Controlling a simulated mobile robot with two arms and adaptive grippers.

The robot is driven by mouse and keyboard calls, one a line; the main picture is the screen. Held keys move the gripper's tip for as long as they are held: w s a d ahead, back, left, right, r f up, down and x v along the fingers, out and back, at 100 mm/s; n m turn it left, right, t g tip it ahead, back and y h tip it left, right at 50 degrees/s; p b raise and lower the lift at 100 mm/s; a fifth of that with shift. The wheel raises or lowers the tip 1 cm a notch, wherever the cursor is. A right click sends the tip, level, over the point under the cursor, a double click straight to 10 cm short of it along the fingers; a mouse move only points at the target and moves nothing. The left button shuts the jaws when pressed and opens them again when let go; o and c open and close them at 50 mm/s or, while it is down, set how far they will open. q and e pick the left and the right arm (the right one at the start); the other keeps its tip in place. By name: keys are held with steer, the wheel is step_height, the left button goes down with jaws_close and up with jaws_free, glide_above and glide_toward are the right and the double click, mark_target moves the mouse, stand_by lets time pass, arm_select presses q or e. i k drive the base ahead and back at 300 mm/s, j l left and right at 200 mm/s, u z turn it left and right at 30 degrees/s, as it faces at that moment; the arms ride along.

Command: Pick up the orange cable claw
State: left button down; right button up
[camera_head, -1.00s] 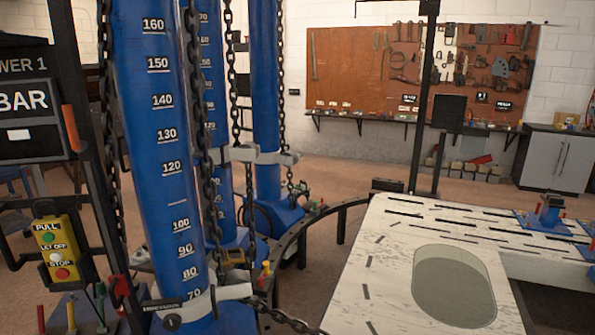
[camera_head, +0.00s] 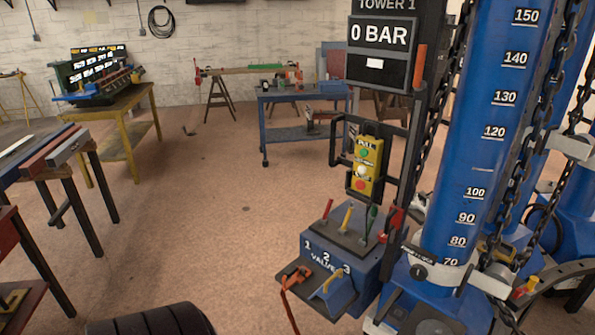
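No object is clearly recognisable as the orange cable claw. An orange-red hooked piece (camera_head: 297,280) with a red line hanging from it is at the front of the blue valve box (camera_head: 330,250); I cannot tell whether it is the claw. A plain orange upright piece (camera_head: 420,66) is on the dark frame beside the "0 BAR" display (camera_head: 379,35). Small orange parts (camera_head: 297,73) also show on the far bench, too small to identify. Neither of my grippers is in view.
Blue towers (camera_head: 500,130) with hanging chains stand at the right. A yellow button box (camera_head: 367,168) hangs above the valve box. A blue cart (camera_head: 305,95), a yellow table (camera_head: 130,105) and dark-legged benches at the left surround open floor (camera_head: 215,215).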

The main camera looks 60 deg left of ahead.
mark_target(293, 271)
steer(key=u, duration=1.8)
steer(key=z, duration=2.95)
steer(key=j+u, duration=0.1)
steer(key=u, duration=2.8)
